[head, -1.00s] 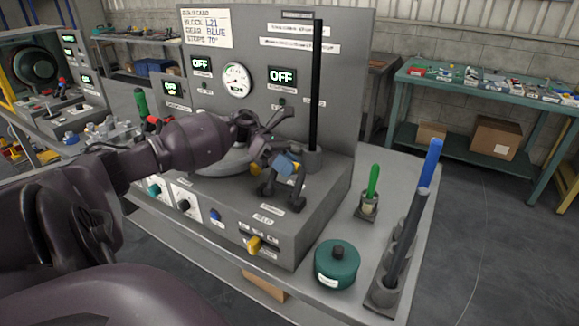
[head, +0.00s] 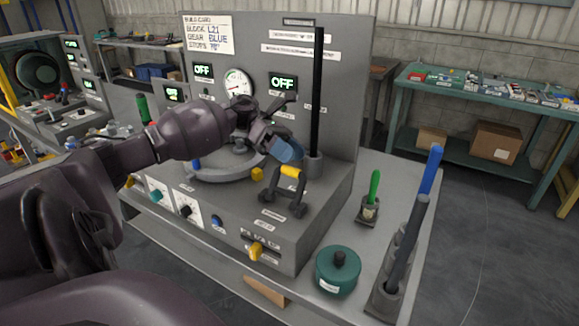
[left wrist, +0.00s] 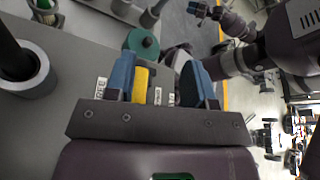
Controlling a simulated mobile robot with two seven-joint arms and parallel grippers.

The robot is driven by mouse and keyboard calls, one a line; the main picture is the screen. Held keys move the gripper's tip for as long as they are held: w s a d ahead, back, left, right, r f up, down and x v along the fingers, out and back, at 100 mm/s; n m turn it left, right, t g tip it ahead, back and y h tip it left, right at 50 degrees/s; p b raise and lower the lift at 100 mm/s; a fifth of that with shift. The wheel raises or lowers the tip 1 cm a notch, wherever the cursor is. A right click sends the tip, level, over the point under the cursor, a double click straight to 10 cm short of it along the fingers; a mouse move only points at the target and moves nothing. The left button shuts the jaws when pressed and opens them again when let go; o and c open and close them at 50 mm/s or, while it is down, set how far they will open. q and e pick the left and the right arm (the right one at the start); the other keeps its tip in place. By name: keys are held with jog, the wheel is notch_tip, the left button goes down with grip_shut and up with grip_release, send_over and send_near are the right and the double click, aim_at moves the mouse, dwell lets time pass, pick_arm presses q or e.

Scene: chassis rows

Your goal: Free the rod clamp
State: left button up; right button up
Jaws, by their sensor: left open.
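The rod clamp's black rod (head: 318,95) stands upright in a grey collar (head: 313,168) on the grey machine; the collar also shows in the left wrist view (left wrist: 28,75). In front of it is a dark bail lever with a yellow grip (head: 290,171), standing up with its top leaning right. My left gripper (head: 283,148) is open just above and behind the grip. In the left wrist view, its blue fingers (left wrist: 160,85) are apart, with the yellow grip (left wrist: 140,82) between them, nearer the left finger. Part of my right arm shows in that view; its gripper's (left wrist: 200,10) jaws are unclear.
A round grey plate (head: 225,172) lies left of the lever. A yellow knob (head: 255,250) sits on the front panel. A green lidded pot (head: 338,270), a green-handled tool (head: 373,187) and a rack of rods (head: 395,270) stand on the right of the bench.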

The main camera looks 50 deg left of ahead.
pick_arm(q)
notch_tip(320, 180, up, 15)
jog(key=shift+f+p, duration=0.2)
jog(key=shift+p, duration=0.1)
dwell(0.5)
